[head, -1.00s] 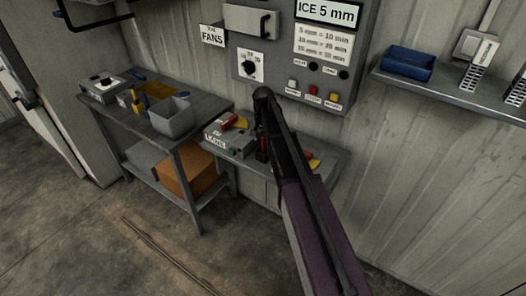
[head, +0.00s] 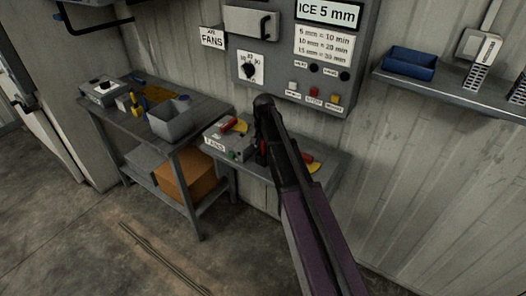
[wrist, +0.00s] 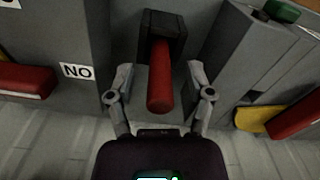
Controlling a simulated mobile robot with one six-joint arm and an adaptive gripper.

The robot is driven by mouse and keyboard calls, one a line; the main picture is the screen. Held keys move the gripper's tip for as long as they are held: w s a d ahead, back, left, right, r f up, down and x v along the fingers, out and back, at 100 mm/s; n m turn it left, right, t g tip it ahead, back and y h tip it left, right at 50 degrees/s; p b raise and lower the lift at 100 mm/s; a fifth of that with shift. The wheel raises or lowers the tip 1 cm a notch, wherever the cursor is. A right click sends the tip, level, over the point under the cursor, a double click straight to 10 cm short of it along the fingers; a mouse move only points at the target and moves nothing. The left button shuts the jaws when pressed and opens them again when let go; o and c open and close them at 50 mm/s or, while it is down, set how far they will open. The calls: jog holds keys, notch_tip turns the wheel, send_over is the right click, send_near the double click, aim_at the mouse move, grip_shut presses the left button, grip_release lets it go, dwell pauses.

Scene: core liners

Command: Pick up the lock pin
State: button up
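I cannot surely tell which thing is the lock pin. In the wrist view a red rounded bar (wrist: 160,88) sticks out of a dark square bracket (wrist: 163,28), straight ahead of my gripper (wrist: 160,78). My gripper is open, with one finger on each side of the bar and a visible gap on both sides. A red handle (wrist: 22,80) is at the left edge, and another red handle (wrist: 295,118) beside a yellow part is at the right edge. In the head view my arm hides most of the gripper's surroundings.
A workbench (head: 112,118) with a grey bin (head: 172,122) stands further left. The control panel (head: 350,75) is on the wall above. The wall shelf (head: 450,90) is at right.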

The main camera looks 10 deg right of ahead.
grip_shut()
jog(key=shift+r, duration=0.15)
notch_tip(320, 180, up, 10)
jog(key=p, duration=1)
dwell(0.8)
